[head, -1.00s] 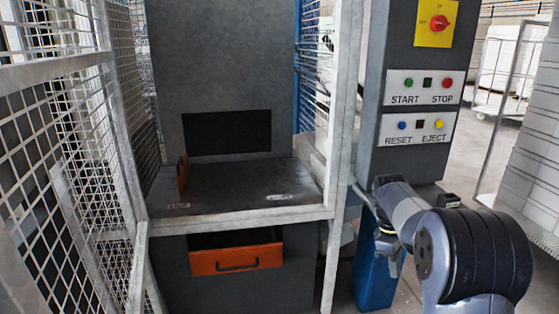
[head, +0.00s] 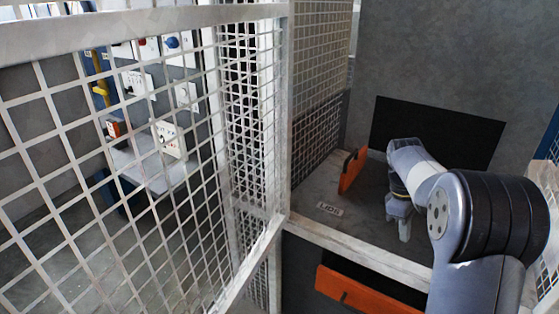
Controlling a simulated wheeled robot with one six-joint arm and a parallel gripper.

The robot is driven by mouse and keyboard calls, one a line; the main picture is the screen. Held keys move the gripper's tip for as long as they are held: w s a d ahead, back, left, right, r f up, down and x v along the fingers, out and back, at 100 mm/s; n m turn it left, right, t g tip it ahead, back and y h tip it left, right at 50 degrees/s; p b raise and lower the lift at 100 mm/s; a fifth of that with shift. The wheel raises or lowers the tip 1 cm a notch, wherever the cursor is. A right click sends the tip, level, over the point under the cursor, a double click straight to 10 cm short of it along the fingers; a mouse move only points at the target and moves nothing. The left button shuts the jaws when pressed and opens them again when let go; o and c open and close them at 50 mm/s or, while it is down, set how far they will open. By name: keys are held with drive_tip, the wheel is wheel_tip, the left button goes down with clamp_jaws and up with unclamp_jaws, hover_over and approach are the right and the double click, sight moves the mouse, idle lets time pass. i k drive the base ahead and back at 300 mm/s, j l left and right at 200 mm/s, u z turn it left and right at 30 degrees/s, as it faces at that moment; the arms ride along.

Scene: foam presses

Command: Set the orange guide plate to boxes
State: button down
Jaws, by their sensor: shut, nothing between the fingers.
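The orange guide plate (head: 351,170) stands upright on the dark press bed (head: 350,222), toward its left side beside the mesh wall. A small label reading "LIDS" (head: 330,209) lies on the bed in front of the plate. My gripper (head: 404,232) points down over the bed to the right of the plate, apart from it. Its fingers look shut and hold nothing. My arm covers the right part of the bed, so no boxes mark shows.
White mesh guarding (head: 130,130) fills the left, with a frame post (head: 288,110) close to the bed. The orange drawer (head: 365,292) under the bed is partly open. A dark opening (head: 440,125) is in the press behind. Another station (head: 165,140) shows through the mesh.

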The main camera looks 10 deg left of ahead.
sight(351, 172)
drive_tip(key=i+u, duration=0.4)
drive_tip(key=i, duration=0.9)
